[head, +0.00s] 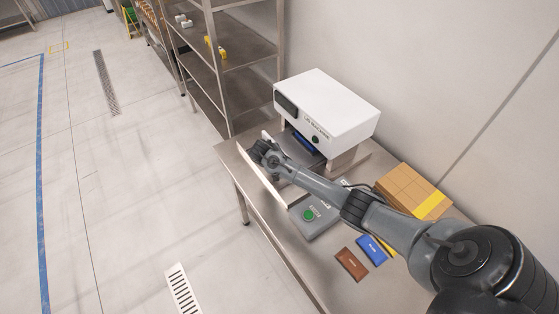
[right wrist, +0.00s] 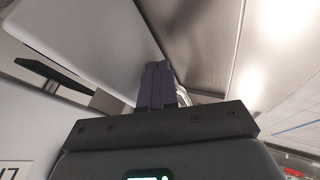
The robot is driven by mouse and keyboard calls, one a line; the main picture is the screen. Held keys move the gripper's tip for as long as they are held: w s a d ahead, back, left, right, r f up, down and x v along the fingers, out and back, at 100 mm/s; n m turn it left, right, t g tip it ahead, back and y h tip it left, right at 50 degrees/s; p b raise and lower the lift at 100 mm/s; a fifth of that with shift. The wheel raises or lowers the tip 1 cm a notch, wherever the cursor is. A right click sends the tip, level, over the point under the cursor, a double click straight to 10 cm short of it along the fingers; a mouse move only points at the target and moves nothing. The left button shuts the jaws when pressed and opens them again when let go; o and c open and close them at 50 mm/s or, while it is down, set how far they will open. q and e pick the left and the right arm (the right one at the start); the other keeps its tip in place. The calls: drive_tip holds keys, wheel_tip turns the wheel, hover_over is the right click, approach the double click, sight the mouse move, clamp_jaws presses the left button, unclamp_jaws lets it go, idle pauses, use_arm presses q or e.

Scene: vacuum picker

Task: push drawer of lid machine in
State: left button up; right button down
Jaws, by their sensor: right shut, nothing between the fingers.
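The white lid machine (head: 335,108) stands on the steel table against the wall. Its drawer (head: 264,182) is pulled out, and its long white front panel stands at the table's left edge, well clear of the machine body. My right arm reaches over the table from the right, and its gripper (head: 262,152) is at the drawer front. In the right wrist view its fingers (right wrist: 158,84) are together and empty, close to a pale panel; I cannot tell whether they touch it. My left gripper is not in view.
A grey box with a green button (head: 308,215) sits on the table (head: 233,160) below my forearm. A brown packet (head: 351,264), a blue packet (head: 371,249) and a cardboard box (head: 405,188) lie to the right. Metal shelves (head: 235,50) stand behind. The floor left is open.

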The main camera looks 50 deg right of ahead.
drive_tip(key=shift+s+d, duration=0.2)
drive_tip(key=shift+d, duration=0.3)
drive_tip(key=shift+d, duration=0.1)
